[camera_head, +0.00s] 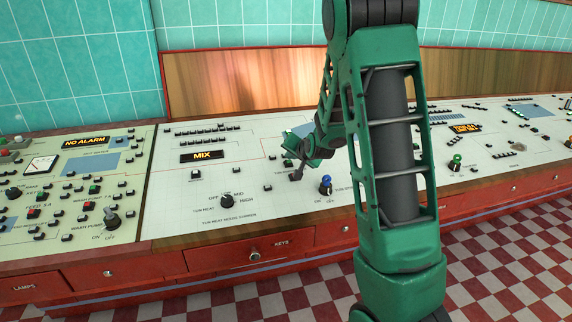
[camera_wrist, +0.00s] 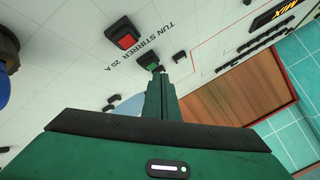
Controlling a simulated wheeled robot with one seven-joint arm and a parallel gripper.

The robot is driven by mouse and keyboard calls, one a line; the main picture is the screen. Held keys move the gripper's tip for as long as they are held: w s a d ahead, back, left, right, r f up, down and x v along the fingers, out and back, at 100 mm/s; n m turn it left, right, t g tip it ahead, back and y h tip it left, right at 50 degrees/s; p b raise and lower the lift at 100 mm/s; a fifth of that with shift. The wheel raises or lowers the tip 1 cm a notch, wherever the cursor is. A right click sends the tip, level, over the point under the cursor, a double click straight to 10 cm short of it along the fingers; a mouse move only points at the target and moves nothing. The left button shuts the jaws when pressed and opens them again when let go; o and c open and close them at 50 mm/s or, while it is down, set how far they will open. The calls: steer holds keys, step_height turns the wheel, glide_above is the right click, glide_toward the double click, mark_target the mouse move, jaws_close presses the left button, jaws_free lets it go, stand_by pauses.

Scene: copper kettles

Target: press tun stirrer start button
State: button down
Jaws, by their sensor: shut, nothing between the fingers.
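The tun stirrer panel label shows in the wrist view, with a red button (camera_wrist: 123,34) and a green button (camera_wrist: 148,60) beside it. My gripper (camera_wrist: 160,74) is shut and empty, its green fingers together. Its tips are right at the green button and partly overlap it in the picture. I cannot tell whether they touch it or whether the button is pressed. In the head view my gripper (camera_head: 297,174) points down at the console's middle panel, left of a blue knob (camera_head: 326,185). The buttons there are too small to tell apart.
The sloped console (camera_head: 170,215) runs across the view with many small switches. A black knob (camera_head: 227,201) sits left of my gripper and a green knob (camera_head: 456,160) to the right. A wooden backboard (camera_head: 240,85) rises behind. My arm hides part of the panel.

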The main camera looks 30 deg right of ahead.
steer(key=shift+r, duration=0.2)
steer(key=shift+s+a+r, duration=0.1)
steer(key=shift+s+r, duration=0.05)
steer(key=shift+r, duration=0.65)
steer(key=shift+s+r, duration=0.2)
steer(key=shift+r, duration=0.6)
steer(key=shift+s+a+r, duration=0.1)
steer(key=shift+s+r, duration=0.05)
steer(key=shift+r, duration=0.65)
